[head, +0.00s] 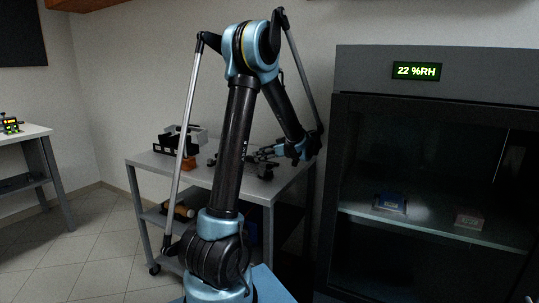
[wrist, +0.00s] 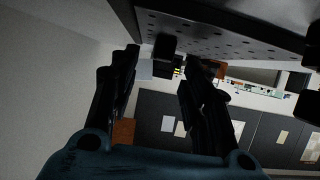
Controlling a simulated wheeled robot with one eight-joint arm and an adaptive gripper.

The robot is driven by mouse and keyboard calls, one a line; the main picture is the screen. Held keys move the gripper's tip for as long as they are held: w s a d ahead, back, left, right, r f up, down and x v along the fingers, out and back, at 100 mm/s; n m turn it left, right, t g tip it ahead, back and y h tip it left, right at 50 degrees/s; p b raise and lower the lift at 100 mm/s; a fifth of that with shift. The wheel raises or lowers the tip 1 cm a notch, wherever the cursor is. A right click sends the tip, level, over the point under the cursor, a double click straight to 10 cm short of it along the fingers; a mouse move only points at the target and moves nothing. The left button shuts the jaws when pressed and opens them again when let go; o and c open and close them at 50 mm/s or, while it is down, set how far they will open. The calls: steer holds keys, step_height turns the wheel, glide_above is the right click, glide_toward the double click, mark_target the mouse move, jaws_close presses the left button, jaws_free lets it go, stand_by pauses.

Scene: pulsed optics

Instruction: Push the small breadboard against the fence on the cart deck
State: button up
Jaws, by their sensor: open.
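In the wrist view a dark plate with rows of holes, which looks like the small breadboard (wrist: 215,38), crosses the top of the picture. A black block (wrist: 165,46) shows against it. My gripper (wrist: 160,75) is open below this plate in the picture, with nothing between its fingers. I cannot tell whether a finger touches the plate. In the head view my gripper (head: 265,153) is low over the right part of the cart deck (head: 225,177). The small breadboard is not clear there. I cannot make out the fence for sure in either view.
A black bracket-like object (head: 178,142) and an orange block (head: 188,163) stand on the deck's left part. A dark cabinet (head: 430,72) stands right of the cart. Another table (head: 22,133) is at far left. Open tiled floor (head: 100,235) lies between.

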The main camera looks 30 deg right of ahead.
steer(key=shift+x, duration=2)
jaws_close()
jaws_free()
steer(key=shift+s+d+r, duration=0.1)
steer(key=v, duration=1.1)
steer(key=shift+s+d, duration=0.1)
steer(key=shift+s, duration=0.2)
